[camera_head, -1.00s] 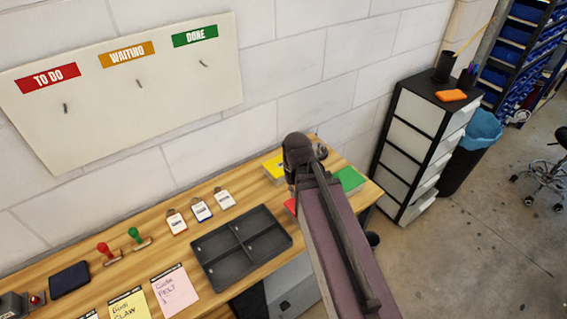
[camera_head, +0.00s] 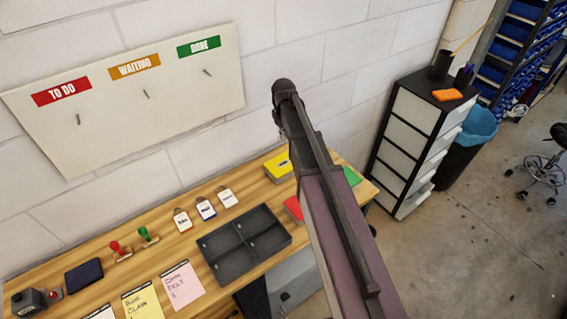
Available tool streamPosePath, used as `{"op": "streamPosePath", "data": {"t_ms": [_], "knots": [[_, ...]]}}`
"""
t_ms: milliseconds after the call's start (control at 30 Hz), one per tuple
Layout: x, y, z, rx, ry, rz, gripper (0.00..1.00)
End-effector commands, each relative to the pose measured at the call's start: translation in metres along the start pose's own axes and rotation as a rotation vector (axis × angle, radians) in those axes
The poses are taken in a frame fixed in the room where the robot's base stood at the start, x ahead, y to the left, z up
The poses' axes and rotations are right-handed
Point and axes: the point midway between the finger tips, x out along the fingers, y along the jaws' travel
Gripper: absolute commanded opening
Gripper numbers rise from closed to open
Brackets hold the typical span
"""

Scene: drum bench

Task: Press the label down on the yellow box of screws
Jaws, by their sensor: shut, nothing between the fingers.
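The yellow box (camera_head: 277,173) sits at the back of the wooden bench, just left of my arm. A small white patch with dark marks, perhaps the label (camera_head: 283,163), shows on its top; I cannot tell whether it lies flat. My arm rises from the bottom right, and its dark end joint stands in front of the wall, above the yellow box in the picture. My gripper does not show; it may be hidden behind the arm.
A red box (camera_head: 293,208) and a green box (camera_head: 351,177) are partly hidden by my arm. A dark divided tray (camera_head: 212,257), tags, stamps and note sheets lie on the bench (camera_head: 163,257). A drawer cabinet (camera_head: 403,150) stands at the right.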

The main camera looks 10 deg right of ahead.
Motion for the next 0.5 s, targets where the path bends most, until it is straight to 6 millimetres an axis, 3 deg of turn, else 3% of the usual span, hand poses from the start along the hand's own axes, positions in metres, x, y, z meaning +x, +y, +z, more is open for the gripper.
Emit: {"op": "streamPosePath", "data": {"t_ms": [267,500], "knots": [[0.003,0.0,0.0,0.002,0.0,0.0,0.0],[0.018,0.0,0.0,0.002,0.0,0.0,0.0]]}}
